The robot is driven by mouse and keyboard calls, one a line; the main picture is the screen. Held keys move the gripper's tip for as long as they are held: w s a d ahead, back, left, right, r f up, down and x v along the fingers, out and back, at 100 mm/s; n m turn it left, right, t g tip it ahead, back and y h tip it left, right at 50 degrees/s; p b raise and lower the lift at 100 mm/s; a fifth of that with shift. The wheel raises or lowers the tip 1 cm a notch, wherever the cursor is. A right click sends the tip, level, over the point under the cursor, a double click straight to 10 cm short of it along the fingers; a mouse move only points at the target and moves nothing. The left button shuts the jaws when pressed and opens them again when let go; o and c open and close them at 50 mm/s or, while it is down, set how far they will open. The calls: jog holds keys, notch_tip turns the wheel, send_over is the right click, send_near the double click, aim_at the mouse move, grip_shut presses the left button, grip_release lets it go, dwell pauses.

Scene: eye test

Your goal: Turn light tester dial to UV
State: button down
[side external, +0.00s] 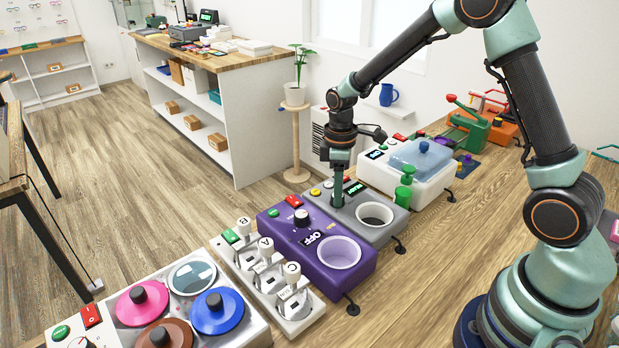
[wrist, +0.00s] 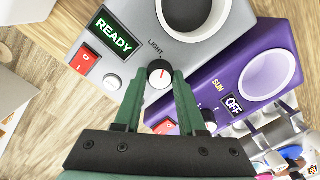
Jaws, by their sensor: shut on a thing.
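The light tester is a grey box (side external: 378,232) with a round dark-centred cup on top, in the middle of the bench in the side view. In the wrist view its grey panel (wrist: 125,50) has a lit green READY display (wrist: 113,36) and the word LIGHT. In the side view my gripper (side external: 337,203) comes down from above and hides the dial. No UV mark is readable.
A purple box (side external: 318,277) marked SUN, with an OFF display, stands close beside the tester. A white machine with a blue lid (side external: 421,153) and green knobs stands on the other side.

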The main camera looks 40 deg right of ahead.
jog(key=m, duration=0.3)
jog(key=shift+r+m, duration=0.1)
jog(key=shift+m, duration=0.3)
jog(key=m, duration=0.3)
jog(key=shift+d+m, duration=0.1)
jog(key=shift+m, duration=0.2)
jog(key=m, duration=0.3)
jog(key=shift+m+t, duration=0.3)
jog(key=shift+w+m, duration=0.1)
jog(key=shift+m, duration=1.9)
jog(key=shift+c, duration=2.4)
grip_release()
